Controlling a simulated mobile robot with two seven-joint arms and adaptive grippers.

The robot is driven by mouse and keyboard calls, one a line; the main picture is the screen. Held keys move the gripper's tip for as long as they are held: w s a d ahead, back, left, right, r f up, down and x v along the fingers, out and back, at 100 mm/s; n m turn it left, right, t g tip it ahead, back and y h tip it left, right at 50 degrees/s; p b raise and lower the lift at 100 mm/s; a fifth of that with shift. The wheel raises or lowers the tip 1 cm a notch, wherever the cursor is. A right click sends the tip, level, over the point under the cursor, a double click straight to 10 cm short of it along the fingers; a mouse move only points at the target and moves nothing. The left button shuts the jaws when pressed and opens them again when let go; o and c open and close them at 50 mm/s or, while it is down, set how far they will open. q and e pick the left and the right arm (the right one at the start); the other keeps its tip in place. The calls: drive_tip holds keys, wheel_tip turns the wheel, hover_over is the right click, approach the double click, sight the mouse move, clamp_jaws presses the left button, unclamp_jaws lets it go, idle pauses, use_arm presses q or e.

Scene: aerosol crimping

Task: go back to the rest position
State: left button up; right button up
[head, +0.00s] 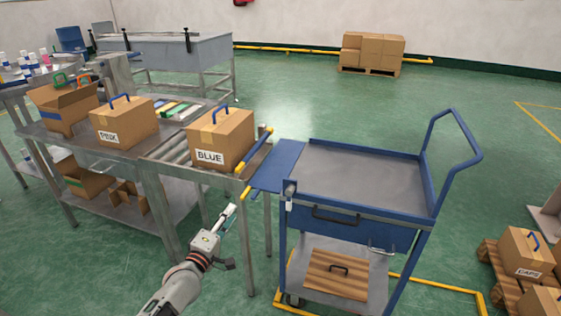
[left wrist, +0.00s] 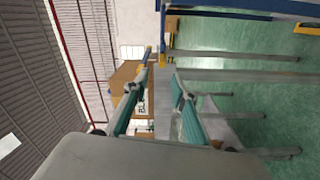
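My left gripper (head: 226,216) is low in the middle of the head view, in front of the workbench and below the box marked BLUE. In the left wrist view its two teal-padded fingers (left wrist: 158,92) stand apart with nothing between them, so it is open and empty. The box marked BLUE (head: 221,139) sits closed on the roller end of the bench, apart from the gripper. It also shows, turned sideways, behind the fingers in the left wrist view (left wrist: 124,78). My right gripper is in neither view.
A blue cart (head: 365,167) stands right of the bench (head: 150,171), its flap beside the rollers. A box marked PINK (head: 124,124) and an open carton (head: 66,106) are on the bench. Boxes on a pallet (head: 527,253) stand at the lower right. The floor behind the cart is clear.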

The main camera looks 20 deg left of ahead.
use_arm(q)
drive_tip(key=s+d+f+m+g, duration=0.2)
drive_tip(key=s+d+f+m, duration=0.3)
drive_tip(key=s, duration=0.5)
drive_tip(key=s+d+f+m+g+h+p, duration=0.1)
drive_tip(key=s+d+f+m+g, duration=0.2)
drive_tip(key=s+m, duration=0.5)
drive_tip(key=s+d+f+m+g+h, duration=0.1)
drive_tip(key=s+d+f+m, duration=0.5)
drive_tip(key=s, duration=0.7)
drive_tip(key=shift+s+d+f+m+g, duration=0.35)
drive_tip(key=shift+f+m+g, duration=0.05)
drive_tip(key=shift+f+g, duration=0.35)
